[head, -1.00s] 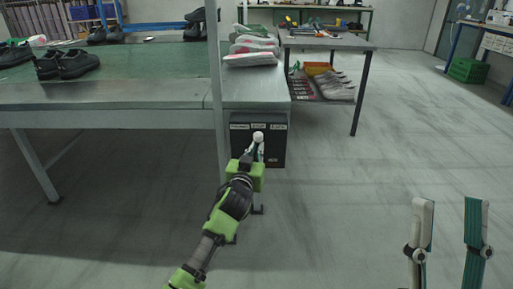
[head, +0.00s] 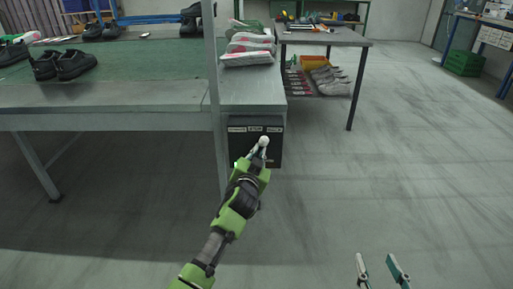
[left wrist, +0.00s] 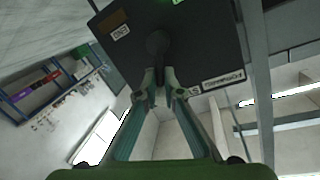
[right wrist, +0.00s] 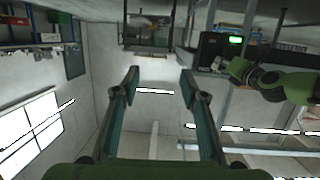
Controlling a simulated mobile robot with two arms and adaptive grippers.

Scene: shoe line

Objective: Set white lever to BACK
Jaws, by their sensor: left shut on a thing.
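The black control box (head: 238,148) hangs under the end of the bench, with three labels along its top. The white lever (head: 263,140) shows its pale knob at the box front, just right of the middle label. My left gripper (head: 262,152) is shut on it from the front. In the left wrist view the lever's knob (left wrist: 158,42) looks dark and sits at the closed fingertips (left wrist: 159,76). The lever's shaft is mostly hidden. My right gripper (head: 377,262) is open and empty above the floor. It shows open in the right wrist view (right wrist: 158,78).
The bench (head: 110,100) with black shoes (head: 62,65) is at the left, and its post stands close left of my left arm. Stacked bags (head: 248,50) lie above the box. A side table (head: 325,38) stands behind right. The floor at right is clear.

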